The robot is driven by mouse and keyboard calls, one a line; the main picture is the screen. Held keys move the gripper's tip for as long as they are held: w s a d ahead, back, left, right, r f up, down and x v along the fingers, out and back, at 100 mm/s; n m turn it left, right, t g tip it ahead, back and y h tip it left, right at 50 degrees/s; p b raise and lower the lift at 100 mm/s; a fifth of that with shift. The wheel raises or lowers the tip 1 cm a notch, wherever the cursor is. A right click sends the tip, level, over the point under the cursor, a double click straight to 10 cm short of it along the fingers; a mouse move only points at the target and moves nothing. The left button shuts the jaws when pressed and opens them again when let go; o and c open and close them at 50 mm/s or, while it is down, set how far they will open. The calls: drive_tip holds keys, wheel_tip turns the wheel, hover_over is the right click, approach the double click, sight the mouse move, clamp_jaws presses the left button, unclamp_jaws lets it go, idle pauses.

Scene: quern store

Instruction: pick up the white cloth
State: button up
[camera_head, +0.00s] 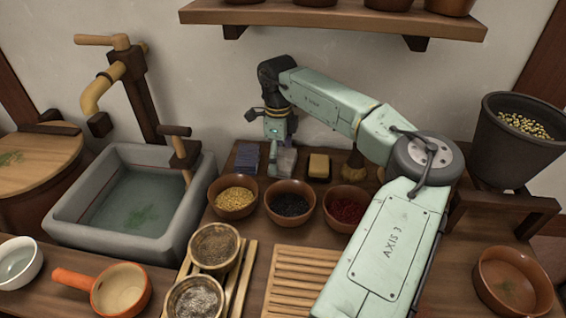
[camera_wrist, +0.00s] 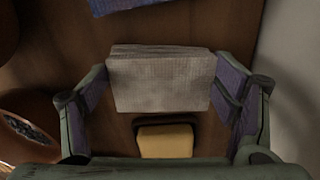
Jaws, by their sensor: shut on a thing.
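The white cloth (camera_wrist: 160,82) is a folded, greyish-white, textured stack. In the wrist view it sits between the two fingers of my gripper (camera_wrist: 163,88), which are shut on its left and right sides. In the head view the white cloth (camera_head: 286,161) shows at the back of the counter, partly hidden by my gripper (camera_head: 277,140). I cannot tell whether it is clear of the counter.
A yellow sponge (camera_head: 319,166) on a dark dish lies right of the cloth. A blue cloth (camera_head: 247,157) lies left of it. Bowls of yellow grain (camera_head: 235,194), dark seeds (camera_head: 290,202) and red seeds (camera_head: 345,206) stand in front. A stone basin (camera_head: 68,212) is at left.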

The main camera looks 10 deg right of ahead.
drive_tip(key=shift+c, duration=1.2)
